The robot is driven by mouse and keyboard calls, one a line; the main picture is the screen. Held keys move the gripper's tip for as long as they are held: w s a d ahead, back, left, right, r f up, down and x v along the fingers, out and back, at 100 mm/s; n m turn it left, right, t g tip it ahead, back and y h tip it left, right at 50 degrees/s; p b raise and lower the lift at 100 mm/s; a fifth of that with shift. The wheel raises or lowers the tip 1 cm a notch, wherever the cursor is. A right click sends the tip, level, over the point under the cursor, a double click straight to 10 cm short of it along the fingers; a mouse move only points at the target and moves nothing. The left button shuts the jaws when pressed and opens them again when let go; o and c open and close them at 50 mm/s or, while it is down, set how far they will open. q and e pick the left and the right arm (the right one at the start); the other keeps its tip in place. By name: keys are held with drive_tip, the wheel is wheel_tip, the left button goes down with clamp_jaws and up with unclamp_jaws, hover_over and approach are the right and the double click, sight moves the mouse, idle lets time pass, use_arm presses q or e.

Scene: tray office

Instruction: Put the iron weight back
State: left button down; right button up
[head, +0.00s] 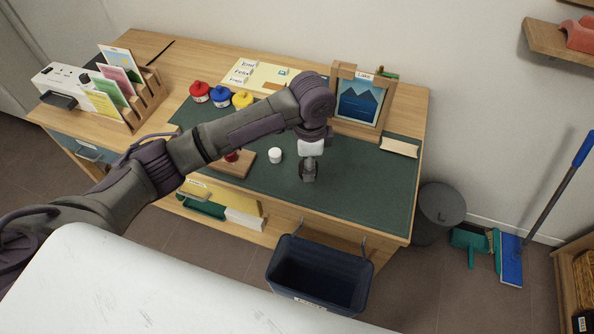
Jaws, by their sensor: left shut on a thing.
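My left gripper (309,173) points down over the right half of the dark green desk mat (352,195). It is shut on a small dark thing, mostly hidden by the fingers, that looks like the iron weight. I cannot tell whether that thing touches the mat. No other iron weight shows. A small white cylinder (276,155) stands on the mat just left of the gripper. A wooden board (240,170) lies further left, with a red thing (232,156) on it, partly behind my arm. My right gripper is not in view.
Red (200,92), blue (221,97) and yellow (242,99) pots stand at the back of the mat. A framed lake picture (358,103) stands at back right. A dark bin (318,275) hangs on the desk's front edge. The mat's right front is clear.

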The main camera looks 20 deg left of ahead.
sight(297, 181)
use_arm(q)
drive_tip(key=a+f, duration=0.1)
drive_tip(key=a, duration=0.2)
drive_tip(key=shift+w+f, duration=0.35)
drive_tip(key=shift+w, duration=0.05)
drive_tip(key=shift+f, duration=2.05)
drive_tip(key=shift+f, duration=0.1)
drive_tip(key=c, duration=0.6)
unclamp_jaws()
drive_tip(key=shift+o, duration=0.2)
wheel_tip(297, 181, up, 12)
